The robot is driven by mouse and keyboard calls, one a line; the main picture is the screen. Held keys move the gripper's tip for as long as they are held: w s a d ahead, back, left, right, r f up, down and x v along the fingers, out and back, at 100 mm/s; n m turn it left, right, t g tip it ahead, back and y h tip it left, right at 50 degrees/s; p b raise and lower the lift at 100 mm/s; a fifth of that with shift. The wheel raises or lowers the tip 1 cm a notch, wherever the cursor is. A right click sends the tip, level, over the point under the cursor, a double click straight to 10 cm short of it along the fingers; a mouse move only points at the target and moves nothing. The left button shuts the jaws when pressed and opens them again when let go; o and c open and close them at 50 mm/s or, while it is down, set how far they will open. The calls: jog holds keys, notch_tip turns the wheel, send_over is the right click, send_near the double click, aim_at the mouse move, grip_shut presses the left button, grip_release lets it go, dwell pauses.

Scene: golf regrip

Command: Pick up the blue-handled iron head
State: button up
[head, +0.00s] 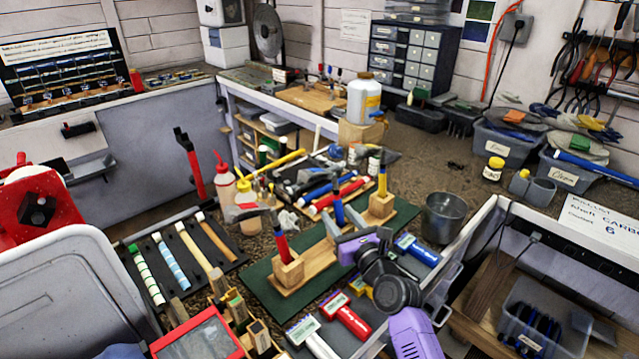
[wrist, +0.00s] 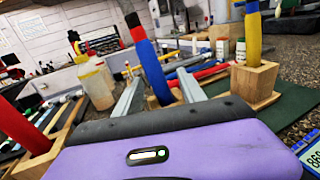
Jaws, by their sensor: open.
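The blue-handled iron head (head: 338,207) stands in the middle of a wooden stand (head: 312,268). In the wrist view its blue handle (wrist: 151,66) rises from a wooden block, leans slightly left and has a red band and dark part near the top. My gripper (head: 340,222) is open. In the wrist view its two fingers (wrist: 158,80) show on either side of the lower handle. I cannot tell whether they touch it. A red-handled one (head: 281,241) stands at the stand's left end and a yellow-handled one (head: 382,182) at its right end.
The stand is on a green mat (head: 262,291). A grey bucket (head: 444,216) is to the right. Bottles (head: 224,183) and a rack of grips (head: 180,262) are to the left.

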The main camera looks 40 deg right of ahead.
grip_shut()
